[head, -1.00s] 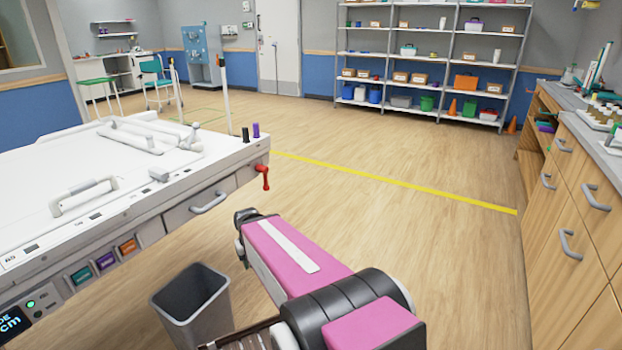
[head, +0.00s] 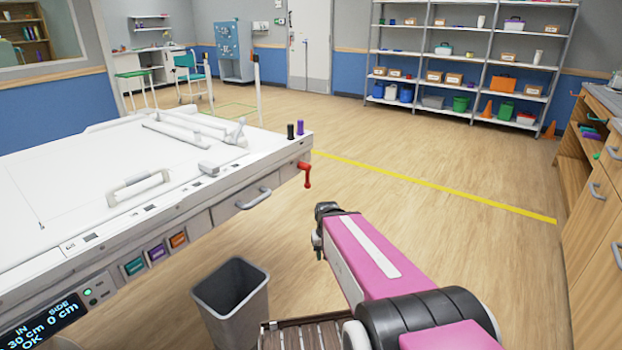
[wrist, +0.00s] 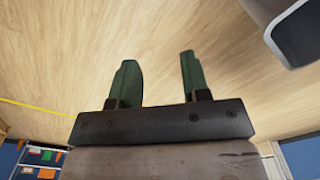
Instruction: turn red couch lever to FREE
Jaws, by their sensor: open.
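The red couch lever (head: 306,174) hangs from the near right corner of the white couch (head: 70,190) in the head view. Its handle end points down. My arm shows in the head view to the right of and below the lever, apart from it. My gripper (wrist: 156,75) shows in the wrist view with two green fingers spread apart and nothing between them. Wooden floor lies beyond the fingers.
A grey bin (head: 232,300) stands on the floor below the couch edge, left of my arm. A wooden cabinet (head: 590,190) stands at the right. Shelves (head: 470,60) line the back wall. The floor between couch and cabinet is clear, crossed by a yellow line (head: 430,187).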

